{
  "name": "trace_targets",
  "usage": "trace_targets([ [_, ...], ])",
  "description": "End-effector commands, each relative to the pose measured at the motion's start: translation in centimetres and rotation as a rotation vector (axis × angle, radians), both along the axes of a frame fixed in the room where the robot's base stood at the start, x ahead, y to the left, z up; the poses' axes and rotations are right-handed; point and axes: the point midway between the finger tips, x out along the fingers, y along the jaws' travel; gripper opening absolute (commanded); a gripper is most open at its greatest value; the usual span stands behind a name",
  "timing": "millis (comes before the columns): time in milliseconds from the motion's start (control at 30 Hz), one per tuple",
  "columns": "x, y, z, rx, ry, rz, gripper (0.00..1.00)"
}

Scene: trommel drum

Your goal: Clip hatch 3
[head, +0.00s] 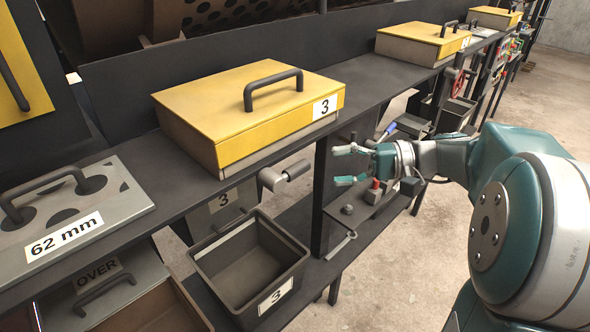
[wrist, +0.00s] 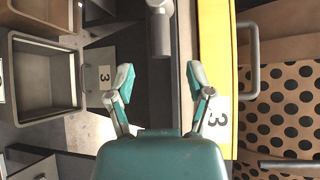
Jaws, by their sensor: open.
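Hatch 3 (head: 228,110) is a yellow lid with a black handle and a "3" label, lying flat on its grey frame in the head view. A grey cylindrical fitting (head: 285,175), perhaps its clip, sticks out from the front below the hatch. My gripper (head: 343,166) is open and empty, to the right of this fitting and apart from it. In the wrist view, my gripper (wrist: 160,76) has its fingers spread, with the fitting (wrist: 161,30) ahead between them. The yellow hatch (wrist: 213,60) lies along the right finger, and I cannot tell whether they touch.
A dark open bin (head: 250,265) labelled 3 stands below the hatch. A grey "62 mm" plate (head: 75,205) lies at left. Another yellow hatch (head: 420,42) stands farther back. A red button and a small lever (head: 345,240) are near my gripper. Open floor (head: 440,240) lies at right.

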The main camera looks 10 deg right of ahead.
Motion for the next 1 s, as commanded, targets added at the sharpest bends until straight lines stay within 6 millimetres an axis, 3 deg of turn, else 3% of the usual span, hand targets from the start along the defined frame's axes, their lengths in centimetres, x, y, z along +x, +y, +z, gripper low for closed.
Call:
trace_targets([
  [200, 0.6, 4.3, -0.6, -0.002, 0.002, 0.006, 0.68],
  [400, 1.2, 7.1, -1.0, -0.002, 0.002, 0.004, 0.68],
  [800, 1.4, 8.2, -1.2, -0.003, 0.002, 0.000, 0.68],
  [833, 1.4, 8.2, -1.2, -0.003, 0.002, 0.000, 0.64],
  [967, 1.4, 8.2, -1.2, -0.003, 0.002, 0.000, 0.06],
  [1000, 1.4, 8.2, -1.2, -0.004, 0.002, 0.000, 0.00],
])
